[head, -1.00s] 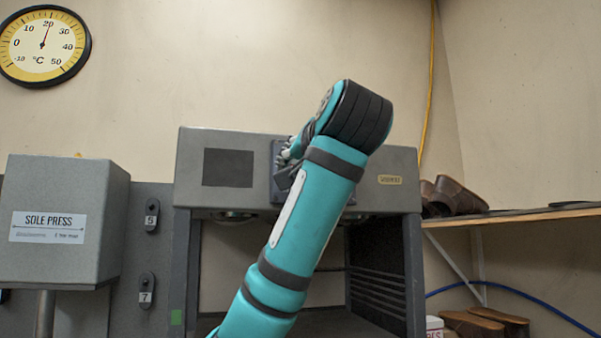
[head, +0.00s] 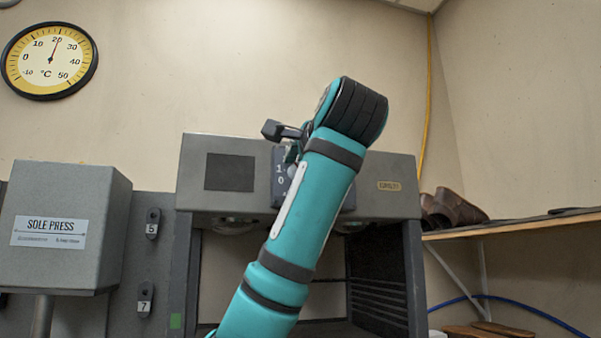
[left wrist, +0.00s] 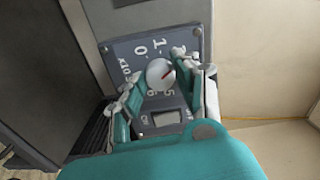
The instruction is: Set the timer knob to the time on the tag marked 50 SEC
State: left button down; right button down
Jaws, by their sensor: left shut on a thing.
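In the head view, the dial panel (head: 280,182) is mostly behind my left arm, and the knob is hidden. I see no readable 50 SEC tag. My right gripper is not in view.
The dial panel is on a grey machine (head: 230,208) with an open bay below. A grey SOLE PRESS box (head: 65,195) stands left. Tags 5 (head: 152,229) and 7 (head: 145,308) hang between them. A wooden shelf (head: 520,227) with shoes is at right. A rocker switch (left wrist: 166,118) is below the knob.

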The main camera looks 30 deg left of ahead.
pick_arm(q)
jog(key=m+b, duration=0.1)
jog(key=m, duration=2.2)
jog(key=shift+r, duration=0.15)
dwell(0.5)
jog(key=c, duration=1)
grip_release()
jog(key=shift+w, duration=0.15)
jog(key=shift+o, duration=0.2)
